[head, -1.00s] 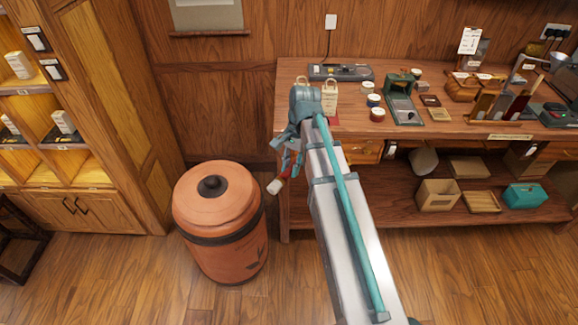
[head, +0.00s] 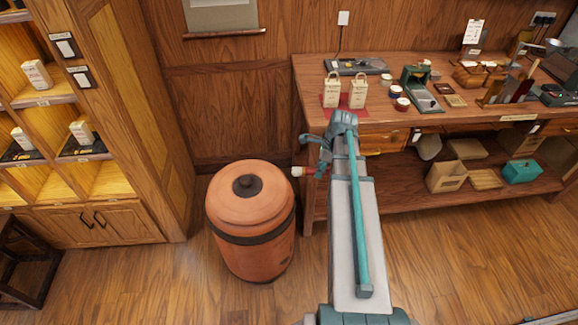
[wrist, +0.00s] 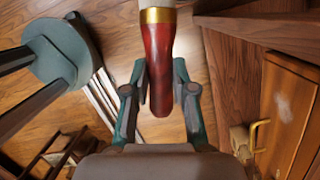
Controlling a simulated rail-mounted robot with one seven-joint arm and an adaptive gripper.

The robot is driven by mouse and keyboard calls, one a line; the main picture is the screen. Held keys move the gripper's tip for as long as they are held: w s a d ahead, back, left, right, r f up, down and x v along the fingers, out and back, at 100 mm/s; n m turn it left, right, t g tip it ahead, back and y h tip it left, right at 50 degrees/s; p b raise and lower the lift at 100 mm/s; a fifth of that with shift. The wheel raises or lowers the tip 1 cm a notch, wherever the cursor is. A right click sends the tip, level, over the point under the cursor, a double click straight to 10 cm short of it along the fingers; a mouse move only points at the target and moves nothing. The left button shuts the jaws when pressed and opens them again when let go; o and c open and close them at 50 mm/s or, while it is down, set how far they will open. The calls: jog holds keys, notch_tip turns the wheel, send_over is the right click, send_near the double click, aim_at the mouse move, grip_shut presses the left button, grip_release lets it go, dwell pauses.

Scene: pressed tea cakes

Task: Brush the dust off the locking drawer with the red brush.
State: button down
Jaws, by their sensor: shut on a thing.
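My gripper (wrist: 160,85) is shut on the red brush (wrist: 158,50). Its fingers sit on either side of the red handle. A gold band and the pale brush head run out of the top of the wrist view. In the head view the brush (head: 308,171) points left, beside the table's left front edge. The wooden drawer (wrist: 275,125) with a brass handle (wrist: 257,137) is at the right of the wrist view. A pale dusty patch (wrist: 285,107) shows on its front. The brush is apart from it. In the head view the drawer (head: 384,141) is under the tabletop, right of my arm.
A terracotta bin (head: 250,222) with a lid stands left of my gripper. The table (head: 445,117) carries paper bags (head: 344,92), tins and tools. Its lower shelf holds boxes and a teal case (head: 521,172). The floor in front is clear.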

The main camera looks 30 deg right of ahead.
jog(key=s+d+f+m+t+h, duration=0.1)
jog(key=s+d+f+m+h, duration=0.2)
jog(key=d+m, duration=0.85)
jog(key=shift+y, duration=0.4)
jog(key=shift+w+d+f, duration=0.2)
jog(key=shift+w+d, duration=0.25)
jog(key=shift+w, duration=0.4)
jog(key=shift+w+d+f, duration=0.2)
jog(key=shift+w+d, duration=0.2)
jog(key=shift+w, duration=0.5)
jog(key=shift+w+d+f, duration=0.2)
jog(key=shift+w+d, duration=0.25)
jog(key=shift+w, duration=0.4)
jog(key=shift+w+d+p, duration=0.25)
jog(key=shift+w+p, duration=0.05)
jog(key=shift+w, duration=0.25)
jog(key=shift+d, duration=0.1)
jog(key=s+d+p, duration=0.1)
jog(key=s+d, duration=0.1)
jog(key=d, duration=0.5)
jog(key=shift+s, duration=0.2)
jog(key=shift+a, duration=0.15)
